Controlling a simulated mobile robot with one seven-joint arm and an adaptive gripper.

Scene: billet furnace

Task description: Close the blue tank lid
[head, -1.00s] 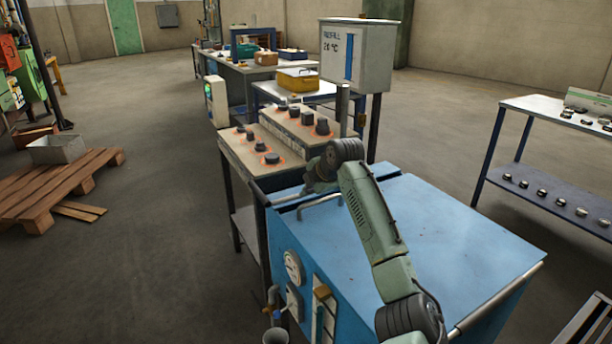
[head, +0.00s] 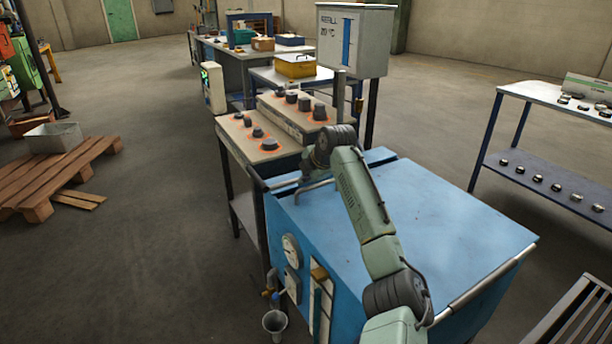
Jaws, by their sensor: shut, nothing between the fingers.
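The blue tank (head: 330,262) stands at the lower middle of the head view. Its blue lid (head: 445,225) lies flat across the top, with a seam near the far edge. I see no clear gap under the lid's visible edges. A bent metal handle (head: 314,189) shows at the lid's left side. My green arm reaches across the lid, hiding part of it. My gripper (head: 307,173) is at the arm's far end, just beyond the handle, small and partly hidden by my wrist. It is shut and holds nothing. I cannot tell whether it touches the tank.
A bench with several dark billets (head: 270,144) on orange-glowing spots adjoins the tank's far side. A refill box (head: 352,40) stands behind it. A slatted surface (head: 580,318) is close at the lower right. A wooden pallet (head: 60,175) lies left; the floor between is clear.

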